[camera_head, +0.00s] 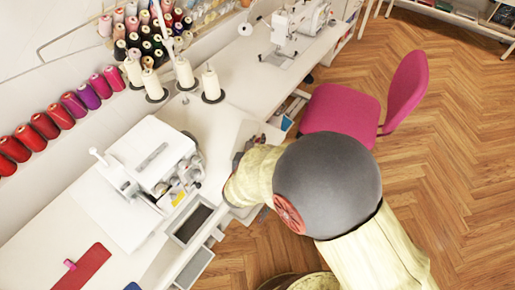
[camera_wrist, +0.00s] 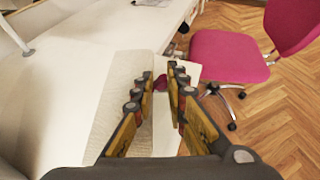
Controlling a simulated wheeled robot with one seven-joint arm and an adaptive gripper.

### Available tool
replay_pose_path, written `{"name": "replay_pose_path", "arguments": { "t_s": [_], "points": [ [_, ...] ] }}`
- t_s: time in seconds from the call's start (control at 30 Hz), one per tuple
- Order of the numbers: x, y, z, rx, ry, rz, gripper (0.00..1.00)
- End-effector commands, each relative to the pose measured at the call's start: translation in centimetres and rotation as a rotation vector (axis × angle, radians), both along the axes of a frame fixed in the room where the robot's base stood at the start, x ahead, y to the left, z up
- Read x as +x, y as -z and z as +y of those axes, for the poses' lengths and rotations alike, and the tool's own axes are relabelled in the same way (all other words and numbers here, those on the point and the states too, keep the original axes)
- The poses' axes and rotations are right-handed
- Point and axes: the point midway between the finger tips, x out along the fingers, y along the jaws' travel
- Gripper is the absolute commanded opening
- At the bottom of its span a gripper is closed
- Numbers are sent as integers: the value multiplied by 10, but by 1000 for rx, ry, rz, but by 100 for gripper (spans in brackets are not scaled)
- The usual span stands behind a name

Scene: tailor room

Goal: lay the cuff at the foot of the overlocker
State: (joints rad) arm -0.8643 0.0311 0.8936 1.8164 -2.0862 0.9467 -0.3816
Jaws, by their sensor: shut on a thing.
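The overlocker (camera_head: 155,158), a white machine, stands on the white table at the left of the head view. My gripper (camera_wrist: 158,75) reaches over the table edge to the right of the overlocker, mostly hidden behind my arm in the head view. In the wrist view its fingers are close together on a small dark-pink thing, which I take to be the cuff (camera_wrist: 160,84). Much of the cuff is hidden by the fingers, and I cannot make it out in the head view.
Several white thread cones (camera_head: 184,72) stand behind the overlocker. A grey tray (camera_head: 194,221) lies in front of it. A red cloth (camera_head: 80,268) lies at the lower left. A sewing machine (camera_head: 296,27) stands farther back. A pink chair (camera_head: 340,108) stands right of the table.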

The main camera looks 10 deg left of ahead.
Motion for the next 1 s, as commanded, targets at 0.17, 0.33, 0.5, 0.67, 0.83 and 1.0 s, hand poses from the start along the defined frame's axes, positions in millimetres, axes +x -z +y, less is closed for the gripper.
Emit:
{"name": "replay_pose_path", "arguments": {
  "t_s": [0.17,0.33,0.5,0.67,0.83,1.0],
  "points": [
    [10,14,1,1,1,0,0],
    [8,40,1,-2,-1,0,0],
    [8,40,1,1,0,-1,0],
    [8,41,1,0,0,-1,0],
    [8,43,1,0,0,0,18],
    [8,43,1,0,0,0,28]
  ]
}}
